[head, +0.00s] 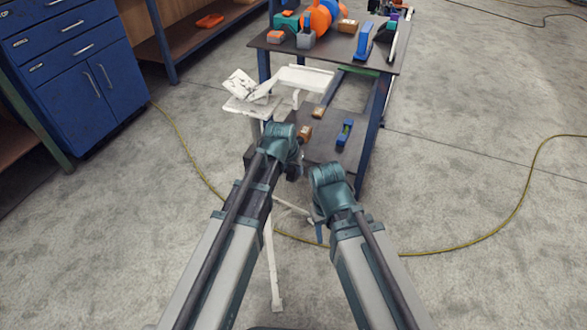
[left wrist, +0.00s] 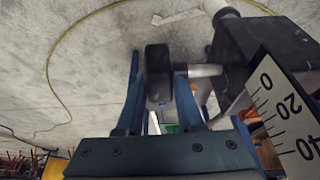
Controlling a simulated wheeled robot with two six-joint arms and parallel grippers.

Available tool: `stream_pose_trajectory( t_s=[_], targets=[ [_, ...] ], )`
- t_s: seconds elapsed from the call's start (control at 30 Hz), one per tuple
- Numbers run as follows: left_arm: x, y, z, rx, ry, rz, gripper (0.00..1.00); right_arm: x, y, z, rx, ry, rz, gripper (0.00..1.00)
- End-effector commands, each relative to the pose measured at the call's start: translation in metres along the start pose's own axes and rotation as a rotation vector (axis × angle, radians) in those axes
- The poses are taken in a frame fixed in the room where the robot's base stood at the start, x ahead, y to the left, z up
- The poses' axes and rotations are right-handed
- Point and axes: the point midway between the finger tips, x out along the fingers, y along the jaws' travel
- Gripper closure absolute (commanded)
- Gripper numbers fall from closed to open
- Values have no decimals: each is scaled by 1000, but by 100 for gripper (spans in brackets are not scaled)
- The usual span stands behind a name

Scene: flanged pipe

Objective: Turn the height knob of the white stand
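The white stand (head: 268,245) stands left of the blue cart, with a white top (head: 252,107) and thin legs on the floor. Its black knob (left wrist: 158,72) shows in the left wrist view, on a pale shaft (left wrist: 205,71) that runs into a black block (left wrist: 262,50). A white scale (left wrist: 283,112) marked 0, 20, 40 is beside the block. My left gripper (left wrist: 157,66) has its blue fingers apart, one on either side of the knob in the picture; contact is unclear. In the head view my left wrist hides the knob. My right gripper (head: 319,232) hangs low at right, its fingers unclear.
A blue cart (head: 368,160) with a dark top holds an orange object (head: 320,17) and several small items. Blocks and a blue tool (head: 345,132) lie on its lower shelf. A blue cabinet (head: 75,70) is at left. A yellow cable (head: 480,236) crosses the floor.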

Motion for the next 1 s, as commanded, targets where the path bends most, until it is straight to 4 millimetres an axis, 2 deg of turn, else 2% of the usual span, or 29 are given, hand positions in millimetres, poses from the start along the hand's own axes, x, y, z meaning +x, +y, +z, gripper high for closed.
stream_pose_trajectory(
  t_s=[0.03,0.17,0.2,0.4,0.6,0.8,1.0],
  targets=[
    [0,0,0,0,0,0,75,0,0,0,0,0,0,50],
    [0,0,0,0,0,0,98,0,0,0,0,0,0,50],
    [0,0,0,0,0,0,100,0,0,0,0,0,0,50],
    [0,0,-2,0,-18,1,100,-2,0,0,0,0,0,50],
    [2,0,-10,1,-190,1,100,-14,1,1,0,0,-1,50],
    [5,0,-8,0,-337,0,100,-15,1,1,0,0,-1,50],
    [4,0,-5,0,-375,0,100,-15,1,1,0,0,-1,50]
  ],
)
